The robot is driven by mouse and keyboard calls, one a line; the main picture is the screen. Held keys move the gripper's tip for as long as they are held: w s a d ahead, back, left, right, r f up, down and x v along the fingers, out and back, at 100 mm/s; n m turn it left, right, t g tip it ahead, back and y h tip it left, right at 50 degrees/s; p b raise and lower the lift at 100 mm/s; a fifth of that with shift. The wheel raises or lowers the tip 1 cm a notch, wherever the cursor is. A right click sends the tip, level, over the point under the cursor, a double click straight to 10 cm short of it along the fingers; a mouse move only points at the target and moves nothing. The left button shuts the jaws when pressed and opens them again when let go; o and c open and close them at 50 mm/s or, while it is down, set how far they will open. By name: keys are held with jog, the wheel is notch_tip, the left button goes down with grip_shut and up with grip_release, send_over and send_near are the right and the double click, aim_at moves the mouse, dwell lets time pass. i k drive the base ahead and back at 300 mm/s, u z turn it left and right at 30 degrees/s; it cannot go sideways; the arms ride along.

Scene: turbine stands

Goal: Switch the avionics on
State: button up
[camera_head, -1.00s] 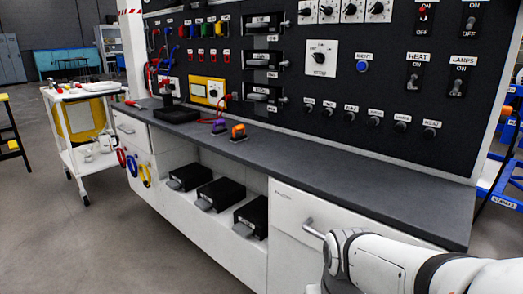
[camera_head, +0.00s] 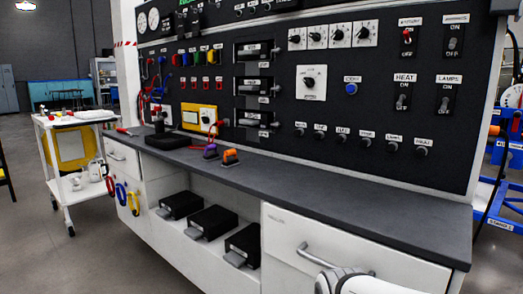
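A black control panel (camera_head: 330,150) stands above a grey-topped bench. At its upper right are several toggle switches with ON and OFF marks. One is a red-topped switch (camera_head: 407,37) whose label is too small to read. Beside it is a grey switch (camera_head: 453,44), its label cut off or unclear. Below are the HEAT switch (camera_head: 402,101) and the LAMPS switch (camera_head: 445,104). I cannot make out the word avionics on any label. My gripper is not in view; only a white part of my arm shows at the bottom right, below the bench top.
The bench top (camera_head: 330,190) juts out below the panel and carries a purple clip and an orange clip (camera_head: 231,158). A drawer handle (camera_head: 315,256) sticks out at the front right. A white cart (camera_head: 70,160) stands left; blue stands are at right. Floor at front left is clear.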

aim_at(453, 41)
jog(key=z, duration=1.05)
